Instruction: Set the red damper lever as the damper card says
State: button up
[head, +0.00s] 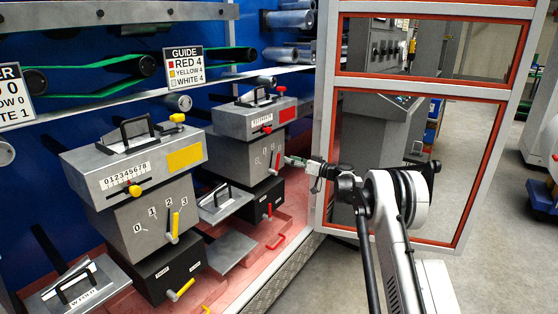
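A red lever (278,159) stands roughly upright on the front of the grey red-marked unit (253,150), beside a small numbered scale too small to read surely. My gripper (288,160) is just right of this lever, pointing left at it. I cannot tell whether they touch or whether the fingers are open. A card at the left edge (14,98) is cut off; its heading ends in "ER", and its lines show a partly cut "0", "YELLOW 0" and "WHITE 1". Its red line is not fully readable.
A guide card (184,68) reads RED 4, YELLOW 4, WHITE 4. The yellow-marked unit (135,180) with its yellow lever (175,225) stands left. Below the red lever is a black box (262,200) with another red handle (268,212). An orange-edged door frame (327,150) stands close right.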

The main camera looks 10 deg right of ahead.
aim_at(279, 156)
jog(key=b+x, duration=0.1)
jog(key=x, duration=0.5)
jog(key=shift+w+a, duration=0.25)
jog(key=shift+c, duration=0.3)
grip_shut()
